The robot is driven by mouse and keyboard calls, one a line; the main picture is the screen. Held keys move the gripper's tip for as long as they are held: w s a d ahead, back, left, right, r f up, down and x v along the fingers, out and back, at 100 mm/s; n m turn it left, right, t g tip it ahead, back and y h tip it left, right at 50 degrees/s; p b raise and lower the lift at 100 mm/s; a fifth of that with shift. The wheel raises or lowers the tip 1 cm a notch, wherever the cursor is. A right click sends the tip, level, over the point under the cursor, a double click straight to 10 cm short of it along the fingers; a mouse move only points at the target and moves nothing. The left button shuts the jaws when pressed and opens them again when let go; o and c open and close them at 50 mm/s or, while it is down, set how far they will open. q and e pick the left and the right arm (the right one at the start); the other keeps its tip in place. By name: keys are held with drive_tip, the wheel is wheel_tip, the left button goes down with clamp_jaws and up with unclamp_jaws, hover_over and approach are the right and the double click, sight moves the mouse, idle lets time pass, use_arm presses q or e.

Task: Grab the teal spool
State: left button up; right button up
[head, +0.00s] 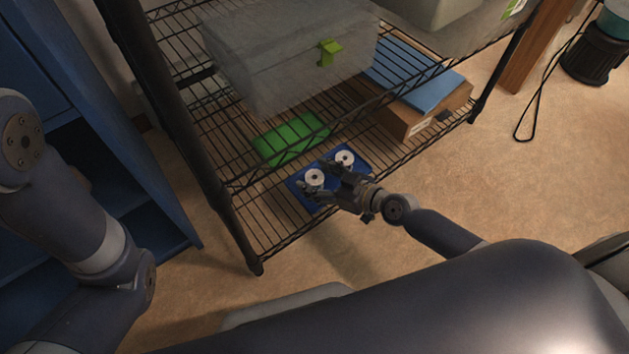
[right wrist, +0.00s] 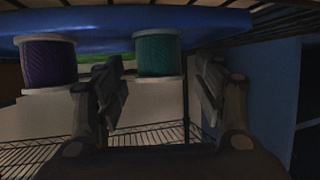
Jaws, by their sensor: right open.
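The teal spool (right wrist: 158,54) has pale flanges and sits on a blue tray in the right wrist view, which appears upside down. In the head view, the spool nearer the shelf's front left (head: 315,177) appears to be this one; its color is hardly visible from above. My right gripper (head: 317,184) is open, with its fingers around or just short of that spool. In the right wrist view the gripper (right wrist: 158,82) has one finger to each side of the teal spool, with no clear contact. My left arm shows at left, but its gripper is out of view.
A purple spool (right wrist: 48,62) stands close beside the teal one, also on the blue tray (head: 306,198). A green item (head: 291,138), a cardboard box (head: 430,112) and a blue item (head: 425,84) share the wire shelf. A clear bin (head: 290,60) stands above.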

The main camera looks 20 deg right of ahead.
drive_tip(key=shift+w+a+f, duration=0.25)
drive_tip(key=shift+w+a, duration=0.05)
drive_tip(key=shift+w, duration=0.2)
drive_tip(key=shift+c, duration=0.6)
drive_tip(key=c, duration=1)
drive_tip(key=shift+o, duration=0.2)
drive_tip(key=shift+r, duration=0.15)
